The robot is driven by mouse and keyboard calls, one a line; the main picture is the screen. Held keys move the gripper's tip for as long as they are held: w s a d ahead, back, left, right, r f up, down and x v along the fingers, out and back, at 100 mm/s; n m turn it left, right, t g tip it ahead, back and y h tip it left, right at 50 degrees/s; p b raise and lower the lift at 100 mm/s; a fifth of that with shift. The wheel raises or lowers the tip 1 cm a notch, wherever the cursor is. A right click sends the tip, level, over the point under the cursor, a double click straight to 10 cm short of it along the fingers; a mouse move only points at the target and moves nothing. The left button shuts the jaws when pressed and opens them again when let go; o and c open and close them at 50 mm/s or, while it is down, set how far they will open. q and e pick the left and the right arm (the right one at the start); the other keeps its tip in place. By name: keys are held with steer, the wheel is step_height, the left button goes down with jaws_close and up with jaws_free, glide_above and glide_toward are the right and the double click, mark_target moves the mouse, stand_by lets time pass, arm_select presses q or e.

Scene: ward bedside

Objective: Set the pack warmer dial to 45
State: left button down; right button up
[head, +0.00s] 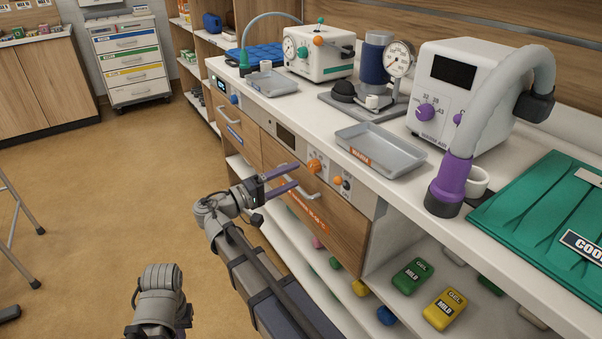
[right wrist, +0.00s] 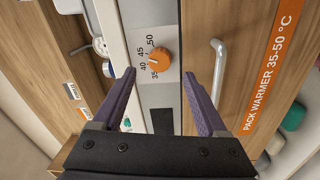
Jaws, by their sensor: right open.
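The pack warmer dial (head: 315,165) is an orange knob on the grey front panel of the counter unit. It also shows in the right wrist view as an orange dial (right wrist: 160,61) with the marks 35, 40, 45 and 50 around it. Its pointer seems to lie near 35, but it is small. My right gripper (head: 291,176) is open and empty, its purple fingers pointing at the panel. In the right wrist view the dial lies ahead, between and beyond the fingertips (right wrist: 160,75), apart from them. Part of my left arm shows at the bottom of the head view; its gripper does not.
The pack warmer drawer (head: 345,228) has a bar handle (head: 301,184) beside the dial and an orange label (right wrist: 268,75). A second orange knob (head: 337,181) is close by. Above, the counter holds a metal tray (head: 408,160) and a machine with a purple-ended hose (head: 455,170).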

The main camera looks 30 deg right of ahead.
steer(key=shift+s+a, duration=0.1)
steer(key=shift+a, duration=1.15)
steer(key=shift+f, duration=0.1)
steer(key=s+a+f+n+y, duration=0.25)
steer(key=s+f+y, duration=0.2)
steer(key=f, duration=0.55)
steer(key=s+a+f+n+g+y, duration=0.1)
steer(key=s+a+f+y, duration=0.45)
steer(key=a, duration=0.35)
steer(key=s+a+f+n+g+y, duration=0.1)
steer(key=s+a+f+n+y, duration=0.1)
steer(key=s+a+f+y, duration=0.45)
steer(key=a+r+p, duration=0.2)
steer(key=r+p, duration=1.3)
steer(key=a+r+p, duration=0.2)
steer(key=r+p, duration=1.2)
steer(key=p, duration=0.1)
steer(key=shift+w+a+r+y+p, duration=0.2)
steer(key=shift+w+r+y+p, duration=0.1)
steer(key=shift+r+y+p, duration=0.15)
steer(key=shift+d+f, duration=0.1)
